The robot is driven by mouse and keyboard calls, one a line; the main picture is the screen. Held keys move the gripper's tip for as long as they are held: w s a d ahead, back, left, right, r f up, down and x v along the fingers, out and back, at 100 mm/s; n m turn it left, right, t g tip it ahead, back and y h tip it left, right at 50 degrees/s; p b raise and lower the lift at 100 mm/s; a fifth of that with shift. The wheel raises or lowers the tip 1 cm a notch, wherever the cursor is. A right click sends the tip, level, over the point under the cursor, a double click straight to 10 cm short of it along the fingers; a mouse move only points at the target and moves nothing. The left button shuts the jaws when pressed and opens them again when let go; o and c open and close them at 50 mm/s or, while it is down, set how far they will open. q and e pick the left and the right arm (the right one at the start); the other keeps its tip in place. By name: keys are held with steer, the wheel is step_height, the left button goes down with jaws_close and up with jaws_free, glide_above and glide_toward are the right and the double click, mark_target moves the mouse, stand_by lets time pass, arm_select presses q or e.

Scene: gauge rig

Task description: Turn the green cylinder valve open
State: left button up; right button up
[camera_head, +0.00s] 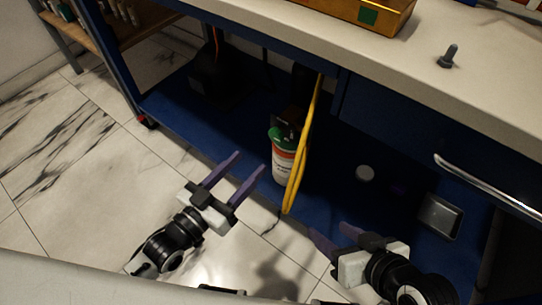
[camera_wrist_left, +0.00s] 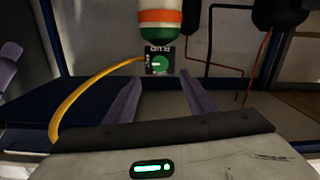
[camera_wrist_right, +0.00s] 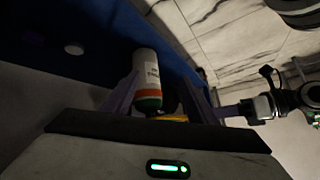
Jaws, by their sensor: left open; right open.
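The cylinder (camera_head: 283,168) has a white body, an orange band and a green shoulder. It stands upright on the blue lower shelf under the bench. In the left wrist view it appears inverted, with a green round valve knob (camera_wrist_left: 159,60) on a dark labelled block beyond my fingertips. My left gripper (camera_head: 250,161) is open and empty, its purple fingers pointing toward the cylinder from the left, apart from it. My right gripper (camera_head: 328,229) is open and empty, lower right of the cylinder. The right wrist view shows the cylinder (camera_wrist_right: 147,78) beyond its fingers. The knob is unclear in the head view.
A yellow hose (camera_head: 304,150) hangs just right of the cylinder. A blue drawer front (camera_head: 400,140) and the pale bench top (camera_head: 300,30) overhang the shelf. A grey tray (camera_head: 439,215) and a pale round object (camera_head: 365,173) lie to the right. Marble floor is clear at left.

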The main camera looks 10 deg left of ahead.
mark_target(274, 137)
arm_select(q)
steer(key=b+x, duration=0.3)
steer(key=x, duration=0.6)
steer(key=shift+w+d+b, duration=0.15)
steer(key=shift+w+b, duration=0.1)
steer(key=shift+b, duration=0.05)
steer(key=shift+w+d, duration=0.25)
steer(key=shift+w, duration=0.2)
arm_select(e)
steer(key=shift+w+a+r+t+y, duration=0.15)
steer(key=shift+a+r+t+y, duration=0.25)
steer(key=shift+a+r, duration=0.2)
steer(key=shift+w+a+r+t+y, duration=0.15)
steer(key=shift+a+r+t+y, duration=0.2)
steer(key=shift+a+r, duration=0.2)
arm_select(q)
steer(key=c, duration=1.1)
